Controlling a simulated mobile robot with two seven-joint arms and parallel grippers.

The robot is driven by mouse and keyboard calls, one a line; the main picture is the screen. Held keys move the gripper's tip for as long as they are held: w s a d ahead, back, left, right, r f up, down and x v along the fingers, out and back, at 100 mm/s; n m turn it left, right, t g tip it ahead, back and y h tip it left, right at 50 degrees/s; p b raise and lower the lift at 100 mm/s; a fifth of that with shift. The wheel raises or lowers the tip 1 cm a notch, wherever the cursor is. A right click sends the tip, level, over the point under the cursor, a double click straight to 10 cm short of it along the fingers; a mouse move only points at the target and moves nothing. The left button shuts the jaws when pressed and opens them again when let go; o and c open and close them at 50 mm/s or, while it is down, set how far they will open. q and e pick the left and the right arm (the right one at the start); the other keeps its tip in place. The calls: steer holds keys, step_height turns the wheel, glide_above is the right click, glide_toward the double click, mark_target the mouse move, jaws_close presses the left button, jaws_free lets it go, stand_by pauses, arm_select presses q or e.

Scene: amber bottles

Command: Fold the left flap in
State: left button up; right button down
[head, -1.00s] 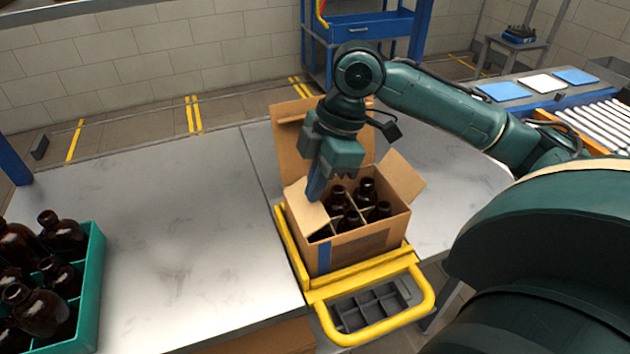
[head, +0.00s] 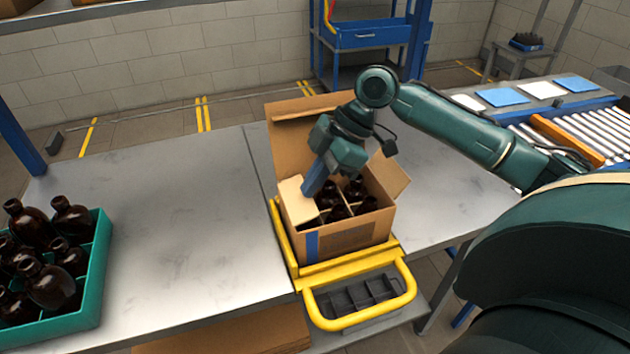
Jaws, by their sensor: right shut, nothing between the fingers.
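An open cardboard box (head: 352,238) with several amber bottles (head: 340,211) inside stands on the table. Its left flap (head: 296,204) slants inward over the left part of the opening. My right gripper (head: 311,189) is shut and empty, with its blue fingertips pointing down at the inner side of the left flap. They look close to or touching it; contact is not clear. The gripper hides part of the opening. The right flap (head: 390,174) leans outward and the tall back flap (head: 291,137) stands up. My left gripper is out of view.
A yellow frame (head: 283,237) with a looped handle borders the box at the left and front. A teal crate (head: 92,285) of amber bottles stands at the far left. The grey table (head: 180,220) between is clear. A roller conveyor (head: 590,130) lies at the right.

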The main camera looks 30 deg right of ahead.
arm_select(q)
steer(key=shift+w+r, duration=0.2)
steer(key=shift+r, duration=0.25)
arm_select(e)
steer(key=shift+d+f+y, duration=0.45)
steer(key=shift+f+y, duration=0.25)
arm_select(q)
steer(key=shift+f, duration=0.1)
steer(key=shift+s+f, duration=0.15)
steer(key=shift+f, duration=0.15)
arm_select(e)
steer(key=shift+f, duration=0.1)
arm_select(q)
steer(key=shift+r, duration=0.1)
